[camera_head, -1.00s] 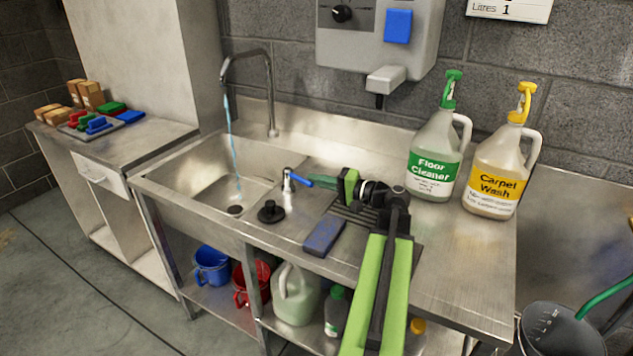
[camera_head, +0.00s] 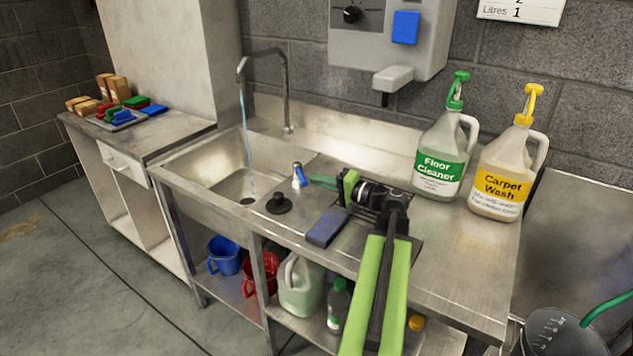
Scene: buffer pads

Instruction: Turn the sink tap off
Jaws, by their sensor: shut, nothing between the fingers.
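The sink tap (camera_head: 286,95) is a tall bent metal spout at the back of the steel sink. A pale blue stream of water (camera_head: 246,135) runs from it into the basin (camera_head: 215,170). The tap's handle (camera_head: 299,175) is a short metal post with a blue lever, on the counter right of the basin. The lever looks short and tilted from here. My gripper (camera_head: 312,182) is shut and empty, its dark green fingertips just right of the handle. I cannot tell whether they touch it.
A black plug (camera_head: 279,203) and a dark blue sponge (camera_head: 327,227) lie in front of the handle. Floor Cleaner (camera_head: 438,165) and Carpet Wash (camera_head: 500,182) bottles stand behind right. A wall dispenser (camera_head: 395,78) hangs above. The front right counter is clear.

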